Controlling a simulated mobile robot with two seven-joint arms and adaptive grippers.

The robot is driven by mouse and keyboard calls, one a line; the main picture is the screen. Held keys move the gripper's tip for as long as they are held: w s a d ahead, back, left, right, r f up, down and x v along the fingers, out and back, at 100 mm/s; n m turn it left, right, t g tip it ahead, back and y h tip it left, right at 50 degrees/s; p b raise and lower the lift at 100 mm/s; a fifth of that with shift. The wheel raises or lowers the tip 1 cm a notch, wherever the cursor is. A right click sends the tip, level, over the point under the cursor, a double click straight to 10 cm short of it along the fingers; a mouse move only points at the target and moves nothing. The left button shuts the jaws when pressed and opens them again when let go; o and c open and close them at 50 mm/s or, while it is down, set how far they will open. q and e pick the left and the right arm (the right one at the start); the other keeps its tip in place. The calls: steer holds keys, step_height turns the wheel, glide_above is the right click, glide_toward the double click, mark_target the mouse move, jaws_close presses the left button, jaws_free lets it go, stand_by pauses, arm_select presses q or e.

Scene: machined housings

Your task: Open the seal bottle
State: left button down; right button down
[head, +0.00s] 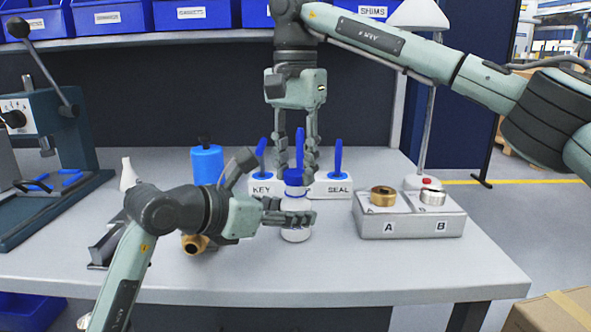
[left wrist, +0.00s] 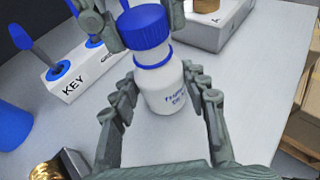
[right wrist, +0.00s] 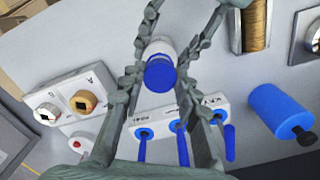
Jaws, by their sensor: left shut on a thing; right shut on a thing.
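The white seal bottle (head: 296,236) stands upright near the middle of the table. It also shows in the left wrist view (left wrist: 168,92), with a partly legible label. My left gripper (head: 300,218) is shut on the bottle's body from the left. My right gripper (head: 296,168) comes from above, shut on the blue cap (head: 294,178). In the left wrist view, a white band of neck shows between the cap (left wrist: 143,26) and a blue ring lower down. The right wrist view shows the cap (right wrist: 160,73) from above; whether it is fully free of the neck is hidden.
Behind the bottle stands a white holder marked KEY and SEAL (head: 338,187) with several blue-handled tools. A grey block marked A and B (head: 410,222) holds two metal rings at right. A blue canister (head: 207,164) and a brass part (head: 194,243) stand left. The front table edge is clear.

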mark_target(296, 173)
steer(key=shift+r, duration=0.45)
steer(key=shift+r, duration=2.05)
arm_select(q)
steer(key=c, duration=0.7)
jaws_free()
